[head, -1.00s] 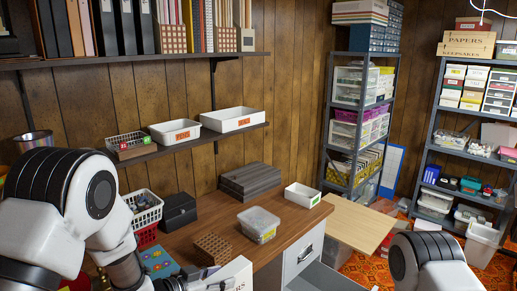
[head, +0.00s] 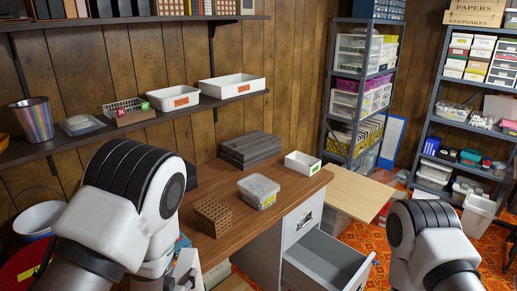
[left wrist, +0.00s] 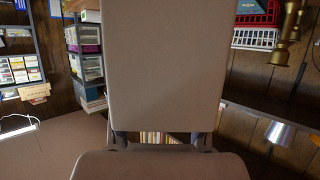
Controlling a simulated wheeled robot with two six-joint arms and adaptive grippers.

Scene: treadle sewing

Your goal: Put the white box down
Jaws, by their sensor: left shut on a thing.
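A white box (head: 187,266) is partly visible at the bottom of the head view, beside the desk's left front side. My left arm hides much of it. In the left wrist view, a large flat pale face of the held box (left wrist: 150,65) fills the middle. The dark fingers of my left gripper (left wrist: 160,139) meet its lower edge, shut on it. Whether the box touches anything below cannot be seen. My right arm is at the lower right of the head view; its gripper is out of view.
The wooden desk (head: 250,222) carries a clear lidded tub (head: 259,191), a brown perforated block (head: 213,217), dark grey boards (head: 250,149) and an open white bin (head: 303,163). An open drawer (head: 325,262) juts from the desk's front. A wall shelf (head: 70,143) is above left.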

